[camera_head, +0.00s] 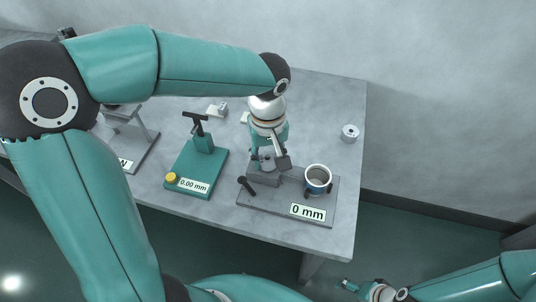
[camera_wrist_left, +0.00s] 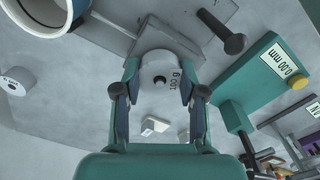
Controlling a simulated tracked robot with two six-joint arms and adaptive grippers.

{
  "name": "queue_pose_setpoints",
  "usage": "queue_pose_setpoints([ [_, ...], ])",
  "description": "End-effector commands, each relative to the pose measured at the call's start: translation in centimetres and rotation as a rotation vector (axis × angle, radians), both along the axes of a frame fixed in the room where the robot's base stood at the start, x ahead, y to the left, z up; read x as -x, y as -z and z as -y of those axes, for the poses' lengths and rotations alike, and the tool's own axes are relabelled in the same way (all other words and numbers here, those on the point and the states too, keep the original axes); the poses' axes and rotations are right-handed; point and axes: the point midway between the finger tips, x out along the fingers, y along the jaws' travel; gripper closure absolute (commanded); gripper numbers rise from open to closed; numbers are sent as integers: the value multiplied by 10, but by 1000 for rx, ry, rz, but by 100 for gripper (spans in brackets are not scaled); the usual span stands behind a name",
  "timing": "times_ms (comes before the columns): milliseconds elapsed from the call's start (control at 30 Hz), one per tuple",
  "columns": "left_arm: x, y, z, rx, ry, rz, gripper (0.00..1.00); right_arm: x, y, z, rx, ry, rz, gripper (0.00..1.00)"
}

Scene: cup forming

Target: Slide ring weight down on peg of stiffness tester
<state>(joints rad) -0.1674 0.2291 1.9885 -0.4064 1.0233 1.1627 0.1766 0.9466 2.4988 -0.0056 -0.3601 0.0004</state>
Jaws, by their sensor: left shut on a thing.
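My left gripper (camera_head: 268,163) reaches down over the block of the stiffness tester, the grey plate marked "0 mm" (camera_head: 275,207). It is shut on a pale grey ring weight marked "100 g", which shows clearly between the fingers (camera_wrist_left: 162,104) in the left wrist view; the ring weight (camera_wrist_left: 158,66) has a dark hole or pin end at its middle. I cannot tell whether the weight sits around the peg. A white and blue cup (camera_head: 318,179) stands on the plate's right part. My right gripper (camera_head: 352,287) is low at the right, away from the table; its jaws are too small to read.
A teal gauge marked "0.00 mm" (camera_head: 196,172) stands left of the tester. Another round weight (camera_head: 350,133) lies at the table's right side. A black-knobbed lever (camera_head: 246,184) sticks up from the plate.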

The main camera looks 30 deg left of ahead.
Motion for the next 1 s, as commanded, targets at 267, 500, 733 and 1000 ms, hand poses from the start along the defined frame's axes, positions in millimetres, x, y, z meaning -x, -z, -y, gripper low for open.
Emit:
queue_pose_setpoints([
  [267, 0, 5, 0, 0, 0, 0, 96, 0, 4, 0, 0, 0, 0, 22],
  [500, 0, 9, 0, 0, 0, 0, 96, 0, 7, 0, 0, 0, 0, 22],
  [733, 0, 10, 0, 0, 0, 0, 96, 0, 9, 0, 0, 0, 0, 22],
  [1000, 0, 10, 0, 0, 0, 0, 96, 0, 9, 0, 0, 0, 0, 22],
])
